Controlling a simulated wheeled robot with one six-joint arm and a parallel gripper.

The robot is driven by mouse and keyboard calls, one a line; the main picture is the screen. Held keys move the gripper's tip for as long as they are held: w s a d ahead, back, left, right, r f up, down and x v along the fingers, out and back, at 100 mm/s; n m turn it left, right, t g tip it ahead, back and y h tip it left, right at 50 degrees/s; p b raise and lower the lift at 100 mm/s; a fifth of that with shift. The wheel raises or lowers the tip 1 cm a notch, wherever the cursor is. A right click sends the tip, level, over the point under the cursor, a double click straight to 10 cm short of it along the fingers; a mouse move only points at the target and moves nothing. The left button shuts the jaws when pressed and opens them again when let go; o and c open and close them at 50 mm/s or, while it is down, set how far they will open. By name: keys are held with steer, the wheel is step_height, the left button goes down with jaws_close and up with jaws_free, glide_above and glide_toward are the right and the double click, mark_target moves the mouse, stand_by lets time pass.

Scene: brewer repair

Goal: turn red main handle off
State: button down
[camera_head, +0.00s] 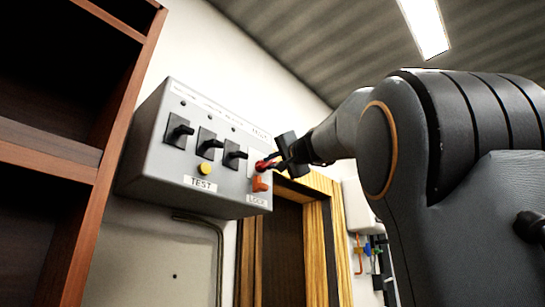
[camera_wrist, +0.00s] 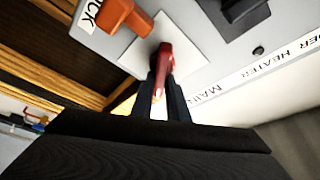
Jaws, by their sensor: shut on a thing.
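The red main handle (camera_head: 264,165) is on the right part of the grey control box (camera_head: 150,160), above an orange lock piece (camera_head: 260,184). In the wrist view the red handle (camera_wrist: 164,56) stands on a white plate, and the orange piece (camera_wrist: 122,14) is beside it. My gripper (camera_head: 281,161) reaches in from the right. In the wrist view its two dark fingers (camera_wrist: 163,92) are shut on the red handle, one on each side. The handle's tip lies between the fingers.
Three black switches (camera_head: 208,143) are in a row left of the red handle, with a yellow button (camera_head: 204,169) below. A wooden shelf (camera_head: 75,160) stands at the left. A wooden door frame (camera_head: 318,225) is below right of the box. Coloured hanging items (camera_head: 370,248) are farther right.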

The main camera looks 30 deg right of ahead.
steer(key=m+g+h+p, duration=0.1)
steer(key=m, duration=0.2)
steer(key=shift+m, duration=0.4)
steer(key=shift+f+m+g, duration=0.15)
steer(key=shift+m+g, duration=0.65)
steer(key=shift+m, duration=0.9)
steer(key=c, duration=1.7)
jaws_free()
steer(key=shift+s+a+b, duration=0.1)
steer(key=shift+s+b, duration=1.6)
steer(key=shift+s, duration=2.2)
